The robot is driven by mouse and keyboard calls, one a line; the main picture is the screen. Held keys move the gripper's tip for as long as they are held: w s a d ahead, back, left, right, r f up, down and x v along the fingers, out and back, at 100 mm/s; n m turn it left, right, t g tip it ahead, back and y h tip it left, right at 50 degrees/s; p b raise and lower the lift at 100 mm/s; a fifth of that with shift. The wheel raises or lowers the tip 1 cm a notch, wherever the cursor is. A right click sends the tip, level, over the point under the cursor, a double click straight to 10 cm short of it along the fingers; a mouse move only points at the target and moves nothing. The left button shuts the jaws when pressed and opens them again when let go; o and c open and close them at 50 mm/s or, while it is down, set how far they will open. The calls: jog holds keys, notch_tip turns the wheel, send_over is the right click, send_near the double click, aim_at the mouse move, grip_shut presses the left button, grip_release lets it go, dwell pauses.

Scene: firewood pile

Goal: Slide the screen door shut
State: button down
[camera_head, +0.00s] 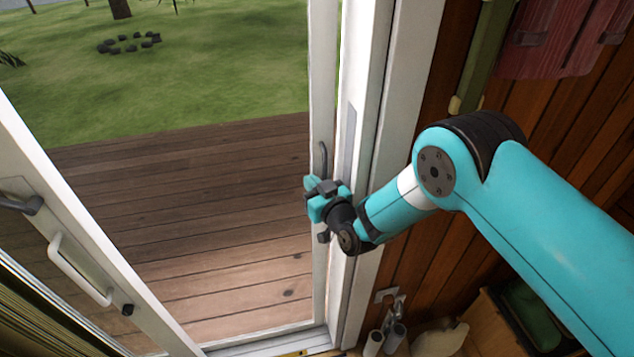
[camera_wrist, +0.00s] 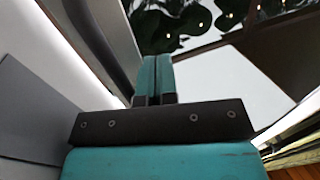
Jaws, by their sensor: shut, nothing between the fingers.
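The screen door (camera_head: 320,90) shows as a narrow white upright stile close to the right-hand jamb (camera_head: 358,100). A slim dark handle (camera_head: 323,158) sits on the stile. Whether the stile touches the jamb I cannot tell. My gripper (camera_head: 313,190) is at the stile just below this handle, with its fingers shut and empty. Whether the fingers touch the stile is unclear. In the wrist view, the teal fingertips (camera_wrist: 155,75) are together, with pale frame surfaces on both sides.
A white-framed door panel (camera_head: 115,265) stands at the left with a white pull handle (camera_head: 80,270). The wooden deck (camera_head: 190,220) and grass lie outside. A plank wall (camera_head: 420,250) is at right, with a bin (camera_head: 515,310) and small items low down.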

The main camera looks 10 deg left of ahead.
dwell(0.3)
jog(key=shift+s+a+p, duration=0.4)
jog(key=shift+a+p, duration=0.2)
jog(key=shift+a, duration=0.25)
jog(key=shift+s, duration=0.3)
jog(key=s+d+b, duration=0.4)
jog(key=s+b, duration=0.4)
jog(key=b, duration=1)
jog(key=shift+s+d, duration=0.15)
jog(key=shift+d, duration=0.2)
